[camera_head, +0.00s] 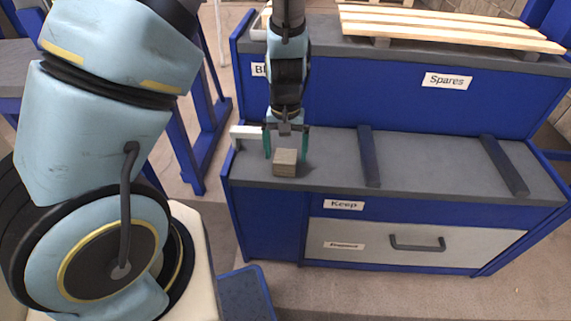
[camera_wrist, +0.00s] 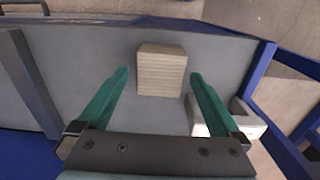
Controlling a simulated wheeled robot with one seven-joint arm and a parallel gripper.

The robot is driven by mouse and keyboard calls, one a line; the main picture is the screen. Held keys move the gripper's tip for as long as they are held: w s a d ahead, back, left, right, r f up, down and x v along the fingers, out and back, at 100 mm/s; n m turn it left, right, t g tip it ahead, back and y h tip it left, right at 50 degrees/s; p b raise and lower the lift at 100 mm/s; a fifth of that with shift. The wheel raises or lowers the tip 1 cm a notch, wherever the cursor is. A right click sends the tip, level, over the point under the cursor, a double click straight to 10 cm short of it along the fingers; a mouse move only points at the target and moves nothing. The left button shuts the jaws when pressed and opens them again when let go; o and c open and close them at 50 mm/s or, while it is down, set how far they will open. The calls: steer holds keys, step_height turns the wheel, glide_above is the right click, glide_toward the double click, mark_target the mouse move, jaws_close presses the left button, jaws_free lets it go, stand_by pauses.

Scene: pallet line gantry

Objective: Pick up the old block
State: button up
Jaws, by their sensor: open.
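A small weathered grey-brown wooden block (camera_head: 285,162) sits on the grey top of the blue bench, near its left end. It also shows in the wrist view (camera_wrist: 161,70), with visible grain lines, just past and between the fingertips. My gripper (camera_head: 286,153) is above and a little behind the block in the head view, pointing down. Its two green fingers (camera_wrist: 158,75) are spread open with nothing between them but bench top and the block's near part. I cannot tell whether either finger touches the block.
A white bracket-like piece (camera_head: 246,132) stands close left of my gripper; it also shows in the wrist view (camera_wrist: 243,122). Two dark bars (camera_head: 369,157) (camera_head: 504,165) cross the bench top to the right. A slatted wooden pallet (camera_head: 450,28) lies on the raised Spares shelf. A drawer (camera_head: 415,241) is shut.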

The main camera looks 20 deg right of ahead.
mark_target(285, 156)
steer(key=shift+f, duration=1.45)
steer(key=shift+c, duration=0.2)
steer(key=c, duration=1.3)
step_height(285, 156, up, 10)
steer(key=shift+p, duration=1)
steer(key=w+a+n, duration=0.2)
steer(key=w+a, duration=0.3)
steer(key=a, duration=0.5)
steer(key=w+a+n, duration=0.1)
steer(key=w+a, duration=0.3)
steer(key=a, duration=0.5)
steer(key=w+a+n, duration=0.2)
steer(key=w+a, duration=0.3)
steer(key=a, duration=0.5)
steer(key=r+p, duration=0.1)
steer(key=p, duration=0.4)
steer(key=s+r+p, duration=0.1)
steer(key=r+p, duration=0.1)
steer(key=p, duration=0.3)
steer(key=s+r+p, duration=0.1)
steer(key=p, duration=0.3)
steer(key=shift+s+d+r+p, duration=0.1)
steer(key=shift+s+r+p, duration=0.1)
steer(key=shift+p, duration=0.2)
